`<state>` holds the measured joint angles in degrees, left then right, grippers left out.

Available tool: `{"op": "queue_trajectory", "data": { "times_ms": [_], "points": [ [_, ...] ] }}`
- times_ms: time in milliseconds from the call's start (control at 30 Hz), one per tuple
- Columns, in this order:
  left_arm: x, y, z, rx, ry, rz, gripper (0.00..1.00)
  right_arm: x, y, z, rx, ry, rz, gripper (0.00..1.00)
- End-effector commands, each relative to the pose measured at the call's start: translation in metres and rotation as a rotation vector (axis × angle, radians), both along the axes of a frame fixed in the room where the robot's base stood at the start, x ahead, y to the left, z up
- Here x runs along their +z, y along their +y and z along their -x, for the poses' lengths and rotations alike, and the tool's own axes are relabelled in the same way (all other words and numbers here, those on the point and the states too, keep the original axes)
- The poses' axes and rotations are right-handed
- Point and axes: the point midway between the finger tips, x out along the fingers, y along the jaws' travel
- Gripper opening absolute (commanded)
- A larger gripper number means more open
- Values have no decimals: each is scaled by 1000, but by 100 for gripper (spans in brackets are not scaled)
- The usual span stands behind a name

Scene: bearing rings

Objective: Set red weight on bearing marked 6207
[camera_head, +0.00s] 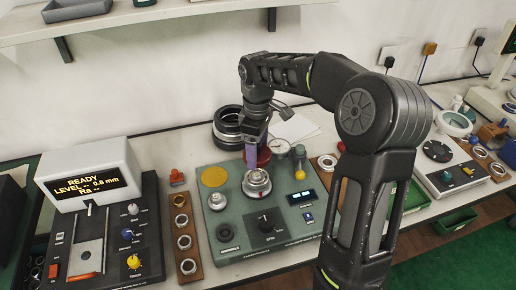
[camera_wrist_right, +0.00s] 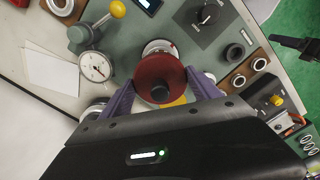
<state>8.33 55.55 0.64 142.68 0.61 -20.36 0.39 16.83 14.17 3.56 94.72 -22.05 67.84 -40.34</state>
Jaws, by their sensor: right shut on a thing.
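The red weight (camera_wrist_right: 160,70), a disc with a black knob, is between the purple fingers of my right gripper (camera_wrist_right: 161,78) in the right wrist view. The gripper is shut on it. In the head view, the red weight (camera_head: 264,156) shows partly behind the right gripper (camera_head: 251,156). A silvery bearing (camera_head: 257,182) sits on the green tester just in front of and below the weight; its edge (camera_wrist_right: 158,47) shows past the weight in the right wrist view. I cannot read 6207 on any ring. Whether the weight touches the bearing is unclear. My left gripper is not seen.
The green tester (camera_head: 232,240) carries a yellow disc (camera_head: 214,176), a dial gauge (camera_head: 279,147) and a yellow-knobbed post (camera_head: 300,174). Wooden boards with rings stand left (camera_head: 189,259) and right (camera_head: 328,175). Large dark rings (camera_head: 228,125) stand behind.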

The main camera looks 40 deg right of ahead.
Motion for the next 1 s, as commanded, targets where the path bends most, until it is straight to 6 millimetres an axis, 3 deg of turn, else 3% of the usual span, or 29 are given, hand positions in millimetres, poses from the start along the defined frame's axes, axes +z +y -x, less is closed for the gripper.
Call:
{"op": "queue_trajectory", "data": {
  "times_ms": [600, 1000],
  "points": [
    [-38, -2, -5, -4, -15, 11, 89, -52, 0, -1, 0, -3, 1, 0],
    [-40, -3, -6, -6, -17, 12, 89, -56, 0, -1, 1, -3, 1, 0]
  ]
}}
